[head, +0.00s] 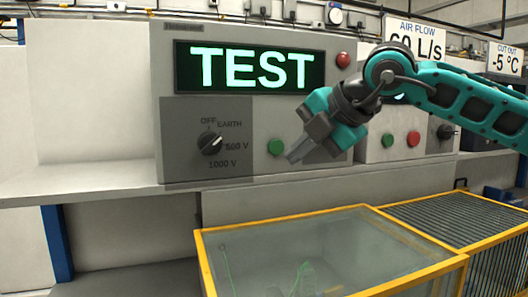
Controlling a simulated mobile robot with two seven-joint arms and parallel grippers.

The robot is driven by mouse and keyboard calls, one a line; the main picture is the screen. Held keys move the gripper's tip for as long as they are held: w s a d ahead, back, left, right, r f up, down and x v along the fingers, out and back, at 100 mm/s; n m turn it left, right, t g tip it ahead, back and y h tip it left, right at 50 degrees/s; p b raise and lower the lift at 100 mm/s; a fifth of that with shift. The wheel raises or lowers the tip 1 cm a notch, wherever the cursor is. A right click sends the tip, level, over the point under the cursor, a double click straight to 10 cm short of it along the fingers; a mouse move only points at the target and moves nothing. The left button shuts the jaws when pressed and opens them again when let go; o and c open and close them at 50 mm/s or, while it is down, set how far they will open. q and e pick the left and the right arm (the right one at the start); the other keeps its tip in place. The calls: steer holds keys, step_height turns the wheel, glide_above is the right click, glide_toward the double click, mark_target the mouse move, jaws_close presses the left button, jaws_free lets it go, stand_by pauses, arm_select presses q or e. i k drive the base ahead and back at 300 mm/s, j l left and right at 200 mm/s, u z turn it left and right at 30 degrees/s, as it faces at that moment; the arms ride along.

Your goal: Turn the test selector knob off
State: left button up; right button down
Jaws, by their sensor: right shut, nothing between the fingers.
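The test selector knob (210,144) is a round black knob on the dark grey panel (178,160) below the lit green TEST display (250,68). Labels OFF, EARTH, 500 V and 1000 V stand around it. Its light mark appears to point up and right, toward EARTH, but it is small. My right gripper (292,157) comes in from the right, with its fingers shut and empty. It is to the right of the knob, apart from it, by the green button (276,147). My left gripper is not in view.
A red button (343,60) sits right of the display. Another box at right carries green (388,140) and red (413,139) buttons and a black knob (446,132). A yellow-framed glass-topped case (330,250) stands in front below the shelf (100,187).

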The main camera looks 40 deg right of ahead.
mark_target(210, 143)
steer(key=k+l, duration=0.15)
steer(key=k, duration=0.85)
